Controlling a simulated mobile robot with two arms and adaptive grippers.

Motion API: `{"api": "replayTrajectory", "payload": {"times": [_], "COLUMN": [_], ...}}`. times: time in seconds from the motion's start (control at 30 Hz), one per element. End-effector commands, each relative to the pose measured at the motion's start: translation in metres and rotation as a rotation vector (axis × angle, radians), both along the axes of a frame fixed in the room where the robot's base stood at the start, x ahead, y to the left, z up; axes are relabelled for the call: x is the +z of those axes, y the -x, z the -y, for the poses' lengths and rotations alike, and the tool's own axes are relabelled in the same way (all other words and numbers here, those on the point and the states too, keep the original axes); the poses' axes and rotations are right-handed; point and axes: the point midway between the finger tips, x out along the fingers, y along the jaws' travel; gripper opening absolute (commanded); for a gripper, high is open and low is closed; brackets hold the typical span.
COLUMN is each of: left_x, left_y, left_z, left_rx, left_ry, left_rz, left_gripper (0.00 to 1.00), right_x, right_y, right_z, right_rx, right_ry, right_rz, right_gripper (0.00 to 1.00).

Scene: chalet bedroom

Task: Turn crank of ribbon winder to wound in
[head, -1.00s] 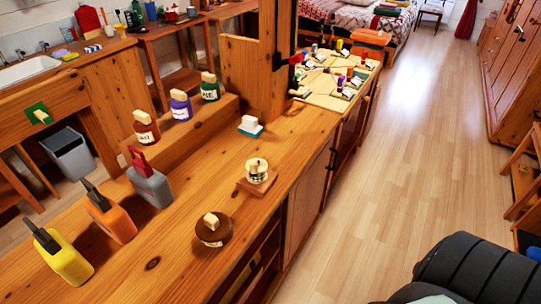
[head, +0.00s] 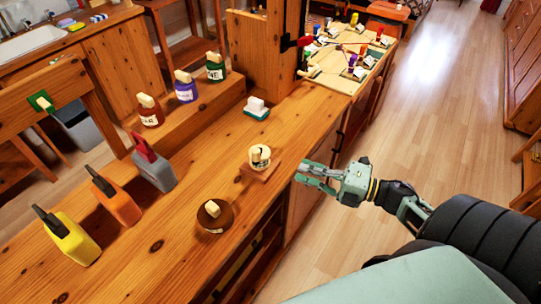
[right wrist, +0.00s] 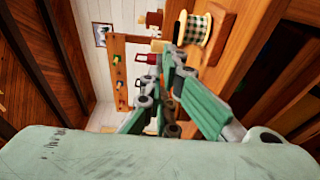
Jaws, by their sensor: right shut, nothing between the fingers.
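A small spool (head: 260,154) with cream ends stands on a square wooden base (head: 259,171) near the bench's front edge; it looks like the ribbon winder. In the right wrist view the spool (right wrist: 194,27) carries a dark checkered ribbon. I cannot make out its crank clearly. My right gripper (head: 299,174) is shut and empty, just right of the spool and apart from it, off the bench's front edge. In the right wrist view its fingers (right wrist: 174,62) point towards the spool area. My left gripper is not in view.
A round brown piece with a cream knob (head: 213,214) lies nearer on the bench. Small labelled jars line a raised shelf (head: 182,118). A teal-and-white block (head: 256,110) sits behind. Floor is clear right.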

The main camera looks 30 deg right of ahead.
Motion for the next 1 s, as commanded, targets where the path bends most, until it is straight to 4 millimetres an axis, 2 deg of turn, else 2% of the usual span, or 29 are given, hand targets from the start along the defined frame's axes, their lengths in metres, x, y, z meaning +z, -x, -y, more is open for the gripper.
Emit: {"api": "replayTrajectory", "payload": {"times": [0.07,0.3,0.5,0.7,1.0], "left_x": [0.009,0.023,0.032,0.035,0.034], "left_y": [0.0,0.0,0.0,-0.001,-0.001], "left_z": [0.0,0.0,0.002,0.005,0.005], "left_rx": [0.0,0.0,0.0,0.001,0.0], "left_ry": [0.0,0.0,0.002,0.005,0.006], "left_rz": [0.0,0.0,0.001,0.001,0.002], "left_gripper": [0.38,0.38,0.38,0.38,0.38], "right_x": [0.005,0.005,0.003,0.001,0.0], "right_y": [-0.016,-0.058,-0.081,-0.09,-0.09], "right_z": [-0.01,-0.04,-0.056,-0.062,-0.063], "right_rx": [-0.001,-0.003,-0.004,-0.004,-0.004], "right_ry": [-0.003,-0.005,-0.004,-0.004,-0.003], "right_rz": [0.005,0.002,-0.001,-0.001,-0.002], "right_gripper": [0.0,0.0,0.0,0.0,0.0]}}
